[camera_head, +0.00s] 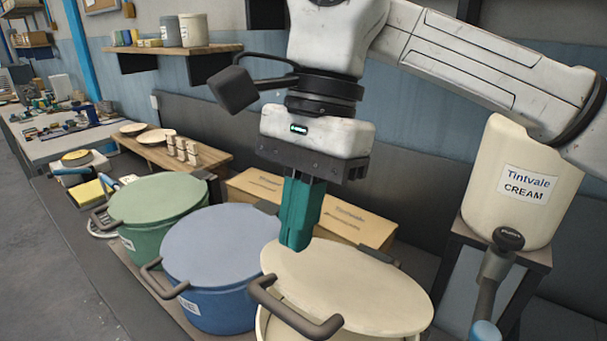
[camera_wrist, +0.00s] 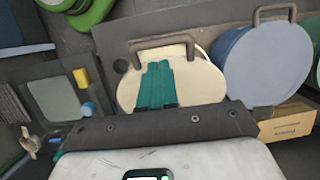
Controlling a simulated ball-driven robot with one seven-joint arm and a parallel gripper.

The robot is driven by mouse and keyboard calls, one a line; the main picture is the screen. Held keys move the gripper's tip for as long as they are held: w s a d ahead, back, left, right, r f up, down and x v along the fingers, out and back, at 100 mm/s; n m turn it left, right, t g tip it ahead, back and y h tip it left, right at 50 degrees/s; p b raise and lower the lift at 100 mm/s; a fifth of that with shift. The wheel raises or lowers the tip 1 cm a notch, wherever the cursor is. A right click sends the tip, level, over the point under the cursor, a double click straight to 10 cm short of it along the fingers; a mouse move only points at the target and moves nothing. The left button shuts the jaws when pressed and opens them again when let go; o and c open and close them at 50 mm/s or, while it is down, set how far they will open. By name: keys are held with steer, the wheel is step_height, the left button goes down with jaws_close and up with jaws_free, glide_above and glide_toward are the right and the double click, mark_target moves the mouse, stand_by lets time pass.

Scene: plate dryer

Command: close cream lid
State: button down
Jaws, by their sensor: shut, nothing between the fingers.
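The cream lid (camera_head: 355,285) lies over the cream pot (camera_head: 268,325) at the front of the bench in the head view. Its front left edge seems to sit above the pot rim; I cannot tell how large the gap is. A brown handle (camera_head: 290,310) stands at the front of the pot. My gripper (camera_head: 294,245) is shut and empty, its teal fingers pointing down at the lid's back left edge. I cannot tell whether they touch it. In the wrist view the teal fingers (camera_wrist: 156,68) overlap the cream lid (camera_wrist: 205,80), near the handle (camera_wrist: 163,43).
A blue-lidded pot (camera_head: 225,245) and a green-lidded pot (camera_head: 158,198) stand to the left. A cardboard box (camera_head: 355,222) lies behind the lid. A cream "Tintvale" canister (camera_head: 515,185) stands on a dark stand at the right.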

mark_target(283, 305)
steer(key=p+x, duration=0.1)
steer(key=x, duration=0.6)
steer(key=shift+f, duration=0.15)
